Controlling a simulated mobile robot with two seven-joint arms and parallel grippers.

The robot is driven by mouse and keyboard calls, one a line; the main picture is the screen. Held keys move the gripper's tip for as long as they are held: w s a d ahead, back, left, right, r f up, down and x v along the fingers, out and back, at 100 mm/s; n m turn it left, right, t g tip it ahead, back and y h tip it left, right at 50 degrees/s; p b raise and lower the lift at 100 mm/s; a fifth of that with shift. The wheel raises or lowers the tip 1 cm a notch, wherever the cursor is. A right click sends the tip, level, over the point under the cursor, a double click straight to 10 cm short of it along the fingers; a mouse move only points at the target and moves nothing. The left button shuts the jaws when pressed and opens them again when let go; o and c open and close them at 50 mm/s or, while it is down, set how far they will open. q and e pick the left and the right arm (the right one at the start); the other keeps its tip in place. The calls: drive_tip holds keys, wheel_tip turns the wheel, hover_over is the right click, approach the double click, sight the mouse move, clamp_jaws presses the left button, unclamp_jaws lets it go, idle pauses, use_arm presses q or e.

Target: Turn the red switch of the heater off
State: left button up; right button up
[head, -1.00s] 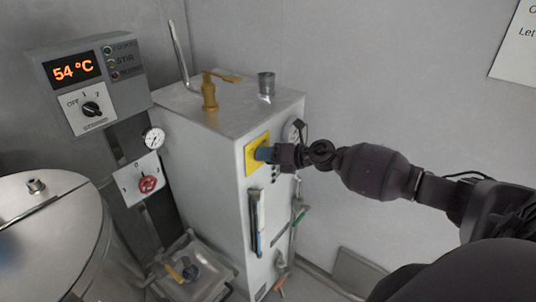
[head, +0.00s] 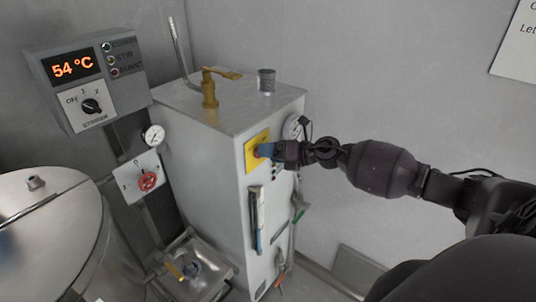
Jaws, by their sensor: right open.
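The heater (head: 210,170) is a tall white box with a yellow valve handle on top. A yellow plate (head: 251,155) sits on its front face. My left gripper is not in view.
A control box (head: 88,77) reading 54 °C hangs at the left. Below it are a gauge (head: 154,137) and a red knob (head: 148,181). A metal vessel (head: 50,220) stands at the lower left. Hoses (head: 256,220) run down the heater's front.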

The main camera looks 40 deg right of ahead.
drive_tip(key=b+v, duration=0.1)
drive_tip(key=v, duration=0.8)
drive_tip(key=shift+s, duration=0.25)
drive_tip(key=shift+d, duration=0.15)
drive_tip(key=s+a+f+m+t+h, duration=0.2)
drive_tip(key=s+f+m+h, duration=0.3)
drive_tip(key=m, duration=0.6)
drive_tip(key=a+f+m+t+h, duration=0.1)
drive_tip(key=a+f+m+h, duration=0.1)
drive_tip(key=f+m, duration=0.7)
drive_tip(key=s+a+f+m+g+h, duration=0.1)
drive_tip(key=s+a+f+m+g, duration=0.2)
drive_tip(key=s+a+f+m, duration=0.7)
drive_tip(key=s+a+m, duration=0.2)
drive_tip(key=s, duration=0.2)
drive_tip(key=shift+s+f+m, duration=0.25)
drive_tip(key=shift+f+m, duration=0.05)
drive_tip(key=shift+f, duration=0.1)
